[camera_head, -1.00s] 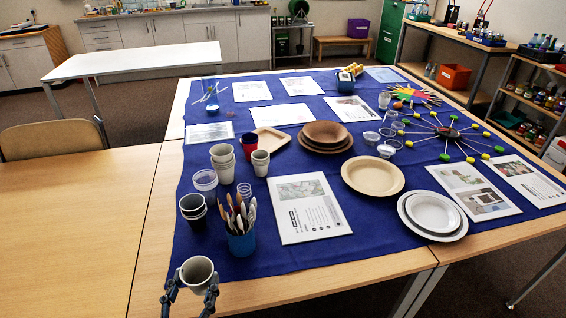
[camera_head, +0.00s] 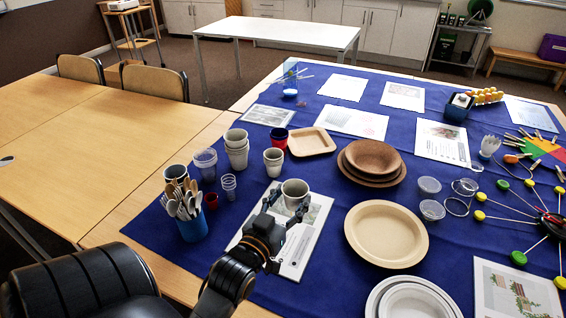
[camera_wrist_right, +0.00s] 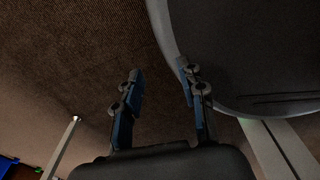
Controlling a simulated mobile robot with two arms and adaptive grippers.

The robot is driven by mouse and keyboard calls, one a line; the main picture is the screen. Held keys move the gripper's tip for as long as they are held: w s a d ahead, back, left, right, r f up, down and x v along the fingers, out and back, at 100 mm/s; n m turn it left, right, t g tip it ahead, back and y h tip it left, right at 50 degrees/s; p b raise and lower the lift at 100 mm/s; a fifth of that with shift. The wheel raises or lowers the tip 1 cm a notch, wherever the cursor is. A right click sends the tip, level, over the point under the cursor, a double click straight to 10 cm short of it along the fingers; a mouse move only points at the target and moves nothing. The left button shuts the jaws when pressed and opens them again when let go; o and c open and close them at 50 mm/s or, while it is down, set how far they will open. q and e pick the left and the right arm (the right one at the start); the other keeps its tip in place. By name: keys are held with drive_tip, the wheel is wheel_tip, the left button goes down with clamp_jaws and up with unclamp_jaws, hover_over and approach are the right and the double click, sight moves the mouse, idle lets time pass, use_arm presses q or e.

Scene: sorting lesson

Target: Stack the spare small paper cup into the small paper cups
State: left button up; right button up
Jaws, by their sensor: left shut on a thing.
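My left gripper (camera_head: 289,204) is shut on a pale paper cup (camera_head: 294,187), mouth up, over a printed sheet on the blue cloth. I cannot tell how high it is above the sheet. A stack of pale paper cups (camera_head: 237,150) stands beyond it to the left. Another pale cup or short stack (camera_head: 273,162) stands nearer to the held cup, just behind and left of it. I cannot tell for certain which one is the small cups. My right gripper (camera_wrist_right: 160,70) is open and empty in the right wrist view, above brown floor.
Clear cups (camera_head: 206,165), a red-and-blue cup pair (camera_head: 279,137) and a blue holder of cutlery (camera_head: 192,228) stand around the cups. A beige tray (camera_head: 311,142), brown bowl (camera_head: 372,158) and beige plate (camera_head: 388,234) lie right. The bare table (camera_head: 150,130) is clear.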

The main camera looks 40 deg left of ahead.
use_arm(q)
drive_tip(key=w+a+r+n+g+y, duration=0.1)
drive_tip(key=a+r+n+y, duration=0.2)
drive_tip(key=a, duration=0.8)
drive_tip(key=w+a+r+n+g+y, duration=0.2)
drive_tip(key=a+r+y, duration=0.2)
drive_tip(key=a, duration=0.6)
drive_tip(key=b, duration=0.1)
hover_over(273, 162)
wheel_tip(273, 162, down, 8)
drive_tip(key=shift+w+a+f, duration=0.1)
drive_tip(key=shift+a+f, duration=0.2)
drive_tip(key=shift+f, duration=0.35)
wheel_tip(273, 162, down, 3)
drive_tip(key=shift+w+f, duration=0.1)
drive_tip(key=shift+f, duration=0.1)
use_arm(e)
drive_tip(key=shift+w+a+f, duration=0.2)
drive_tip(key=shift+a+f, duration=0.1)
drive_tip(key=shift+f, duration=0.35)
drive_tip(key=shift+a, duration=0.1)
use_arm(q)
drive_tip(key=shift+f+b, duration=0.5)
drive_tip(key=shift+f, duration=0.1)
use_arm(e)
drive_tip(key=shift+f, duration=0.3)
